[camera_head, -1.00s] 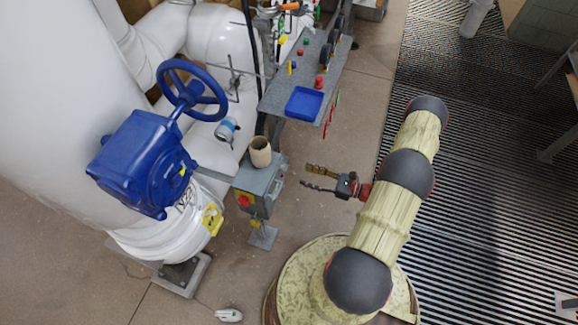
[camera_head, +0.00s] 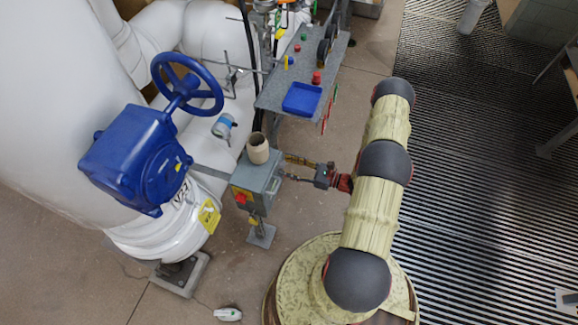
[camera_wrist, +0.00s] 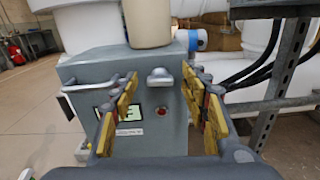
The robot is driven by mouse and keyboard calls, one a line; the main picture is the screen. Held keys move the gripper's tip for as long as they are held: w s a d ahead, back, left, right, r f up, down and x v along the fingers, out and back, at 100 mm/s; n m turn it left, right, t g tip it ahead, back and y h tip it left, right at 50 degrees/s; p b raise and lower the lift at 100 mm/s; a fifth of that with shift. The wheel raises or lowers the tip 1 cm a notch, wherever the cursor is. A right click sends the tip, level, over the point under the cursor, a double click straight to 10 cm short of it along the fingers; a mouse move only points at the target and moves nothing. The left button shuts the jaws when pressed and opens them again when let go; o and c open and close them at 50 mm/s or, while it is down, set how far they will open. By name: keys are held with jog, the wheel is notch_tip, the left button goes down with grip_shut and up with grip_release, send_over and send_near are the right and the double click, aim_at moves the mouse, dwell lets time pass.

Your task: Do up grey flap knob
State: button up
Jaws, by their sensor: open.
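The grey knob (camera_wrist: 160,76) is a small, wide piece on the upper front face of a grey box (camera_wrist: 95,70). It shows between my fingertips in the wrist view. The same box (camera_head: 262,180) stands on a post in the head view, where the knob is hard to make out. My gripper (camera_head: 285,167) is open and empty, with its fingers close to the box's right side. In the wrist view my gripper (camera_wrist: 160,88) has one yellow-padded finger on each side of the knob. I cannot tell whether either finger touches the box.
A beige cup (camera_head: 258,149) stands on the box. A grey bar handle (camera_wrist: 80,86), a small display (camera_wrist: 128,112) and a red button (camera_wrist: 162,110) are on its face. A shelf with a blue tray (camera_head: 301,99) lies behind. A blue handwheel valve (camera_head: 135,160) is left.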

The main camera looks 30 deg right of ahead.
jog(key=shift+c, duration=0.9)
jog(key=c, duration=0.9)
jog(key=shift+c, duration=0.2)
jog(key=shift+m, duration=0.4)
jog(key=m+p, duration=0.1)
jog(key=m, duration=0.2)
jog(key=shift+d+m, duration=0.1)
jog(key=shift+m, duration=0.2)
jog(key=m, duration=0.4)
jog(key=shift+w+f+m, duration=0.1)
jog(key=shift+m, duration=0.2)
jog(key=m, duration=0.4)
jog(key=shift+d+p, duration=0.1)
jog(key=shift+p, duration=0.3)
jog(key=shift+f+m, duration=0.15)
jog(key=shift+m, duration=1.95)
